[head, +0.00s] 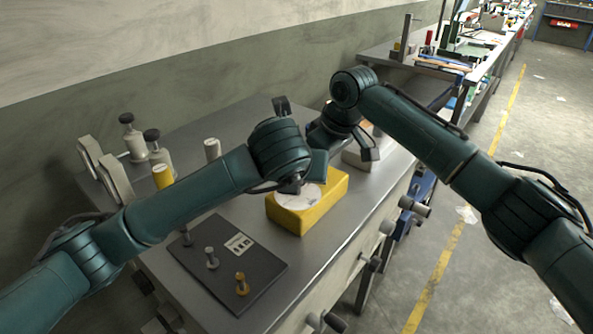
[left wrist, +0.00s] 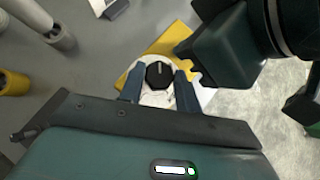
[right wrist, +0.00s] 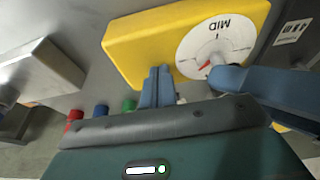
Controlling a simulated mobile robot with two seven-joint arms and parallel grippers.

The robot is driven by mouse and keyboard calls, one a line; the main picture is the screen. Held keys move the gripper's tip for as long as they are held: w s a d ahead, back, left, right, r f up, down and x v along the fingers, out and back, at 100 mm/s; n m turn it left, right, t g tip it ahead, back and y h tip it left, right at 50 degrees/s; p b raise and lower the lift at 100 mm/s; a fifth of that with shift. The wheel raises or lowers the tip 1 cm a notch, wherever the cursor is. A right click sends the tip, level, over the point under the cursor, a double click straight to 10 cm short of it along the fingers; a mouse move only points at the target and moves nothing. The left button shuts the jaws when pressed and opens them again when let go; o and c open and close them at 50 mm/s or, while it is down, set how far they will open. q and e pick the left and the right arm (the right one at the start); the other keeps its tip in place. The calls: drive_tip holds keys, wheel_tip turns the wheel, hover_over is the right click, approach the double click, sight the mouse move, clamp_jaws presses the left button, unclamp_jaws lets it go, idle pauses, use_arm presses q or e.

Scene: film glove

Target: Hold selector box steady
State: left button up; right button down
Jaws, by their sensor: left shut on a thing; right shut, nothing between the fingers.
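The selector box is a yellow block (head: 318,204) on the grey bench, with a white round dial on top. In the right wrist view the dial (right wrist: 232,34) reads MID and has a red pointer (right wrist: 204,65). My left gripper (left wrist: 158,86) is over the box, its fingers on both sides of the dark knob (left wrist: 158,73) and shut on it. My right gripper (right wrist: 157,72) is shut and empty, its fingertips at the side of the yellow box; I cannot tell whether they touch it. In the head view the arms hide the box's far part.
A dark plate (head: 226,262) with several pegs lies in front of the box. Jars and cylinders (head: 160,160) stand at the back left. A pale grey block (head: 355,157) is beyond the box. Knobs (head: 386,227) stick out from the bench's right side.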

use_arm(q)
drive_tip(key=o, duration=1)
drive_tip(key=shift+c, duration=0.2)
